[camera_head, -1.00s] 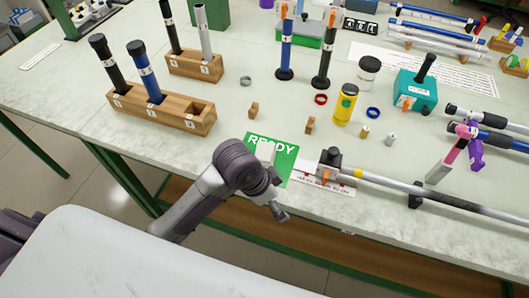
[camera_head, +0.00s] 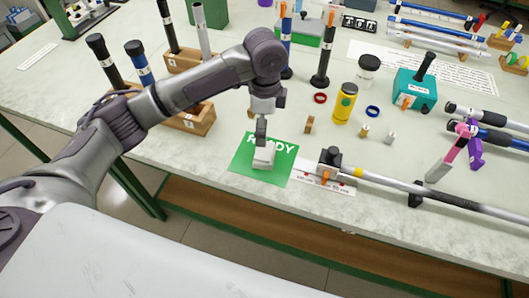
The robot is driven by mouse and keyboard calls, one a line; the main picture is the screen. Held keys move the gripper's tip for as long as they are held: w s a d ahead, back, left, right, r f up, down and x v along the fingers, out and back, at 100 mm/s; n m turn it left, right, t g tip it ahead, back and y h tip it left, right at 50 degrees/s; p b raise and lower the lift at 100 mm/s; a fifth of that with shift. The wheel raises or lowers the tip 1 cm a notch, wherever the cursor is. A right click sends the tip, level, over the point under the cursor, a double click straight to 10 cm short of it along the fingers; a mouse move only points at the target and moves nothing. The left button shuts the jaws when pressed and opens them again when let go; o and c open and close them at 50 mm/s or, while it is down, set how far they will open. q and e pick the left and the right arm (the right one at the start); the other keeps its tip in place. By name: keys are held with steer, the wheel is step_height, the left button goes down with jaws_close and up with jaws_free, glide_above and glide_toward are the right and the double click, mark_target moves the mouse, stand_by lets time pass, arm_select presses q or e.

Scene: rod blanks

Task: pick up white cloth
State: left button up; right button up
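The white cloth (camera_head: 263,156) is a small folded piece lying on the green READY mat (camera_head: 280,170) near the table's front edge. My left gripper (camera_head: 261,140) points down right above the far edge of the cloth. Its fingers look narrow and close together from this side, and I cannot tell whether they are apart or whether they touch the cloth. My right gripper is not in view.
A wooden block rack (camera_head: 199,120) holding black and blue rods stands to the left, partly behind my arm. A yellow jar (camera_head: 346,104), a small wooden piece (camera_head: 309,125) and a red ring (camera_head: 320,98) stand right of the mat. A long grey rod (camera_head: 395,184) lies on supports at the front right.

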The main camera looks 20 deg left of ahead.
mark_target(264, 150)
arm_select(q)
step_height(264, 150, down, 11)
steer(key=shift+s+r+p, duration=0.1)
steer(key=shift+p, duration=0.45)
steer(key=c, duration=0.9)
